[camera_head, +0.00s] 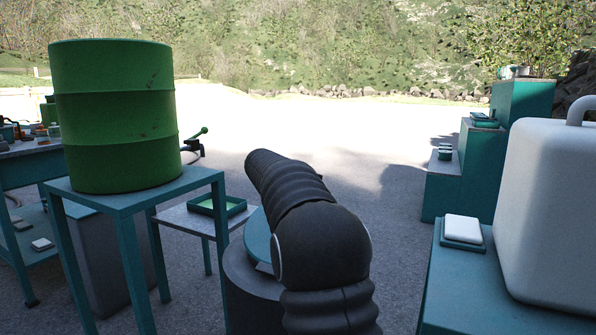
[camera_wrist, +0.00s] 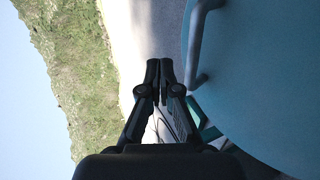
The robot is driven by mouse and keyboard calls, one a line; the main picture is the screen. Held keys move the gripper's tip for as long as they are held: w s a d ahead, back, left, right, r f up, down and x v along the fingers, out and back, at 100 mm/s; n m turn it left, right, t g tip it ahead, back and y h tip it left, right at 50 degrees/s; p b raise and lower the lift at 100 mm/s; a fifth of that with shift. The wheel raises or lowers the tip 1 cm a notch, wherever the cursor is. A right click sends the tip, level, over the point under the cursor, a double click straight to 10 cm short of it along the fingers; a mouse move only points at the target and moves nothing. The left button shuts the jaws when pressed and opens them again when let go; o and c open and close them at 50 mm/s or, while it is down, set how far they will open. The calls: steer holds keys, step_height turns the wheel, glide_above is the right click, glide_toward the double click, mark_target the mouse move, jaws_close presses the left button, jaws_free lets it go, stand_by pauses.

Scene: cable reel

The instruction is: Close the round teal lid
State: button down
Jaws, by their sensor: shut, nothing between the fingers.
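The round teal lid (camera_head: 257,238) shows only in part in the head view, at the top of a dark grey drum (camera_head: 245,293). My arm hides most of it, so I cannot tell how far it stands open. In the wrist view the lid (camera_wrist: 265,85) fills the right side as a broad teal face with a curved edge. A bar handle (camera_wrist: 198,42) stands out near its left edge. My gripper (camera_wrist: 159,68) is shut and empty, with its fingertips just left of the handle and looking apart from it. In the head view my gripper is hidden behind my arm.
A green barrel (camera_head: 118,115) stands on a teal table (camera_head: 130,195) at left. A low table with a green tray (camera_head: 216,205) is behind the drum. A white canister (camera_head: 550,210) and a white block (camera_head: 463,229) sit on a teal surface at right. Open ground lies beyond.

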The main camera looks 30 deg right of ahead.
steer(key=w+d+f, duration=0.1)
steer(key=d+f, duration=0.1)
steer(key=f, duration=0.3)
steer(key=w+d+f+y+b, duration=0.1)
steer(key=w+d+f, duration=0.1)
steer(key=f, duration=0.4)
steer(key=shift+d+f+g, duration=0.3)
steer(key=shift+d+g, duration=0.1)
steer(key=shift+d, duration=0.3)
steer(key=shift+r, duration=0.1)
step_height(320, 180, up, 14)
steer(key=w+d+p, duration=0.1)
steer(key=d+p, duration=0.1)
steer(key=p, duration=0.3)
steer(key=shift+w+f, duration=0.25)
steer(key=shift+w, duration=0.1)
steer(key=shift+d, duration=0.1)
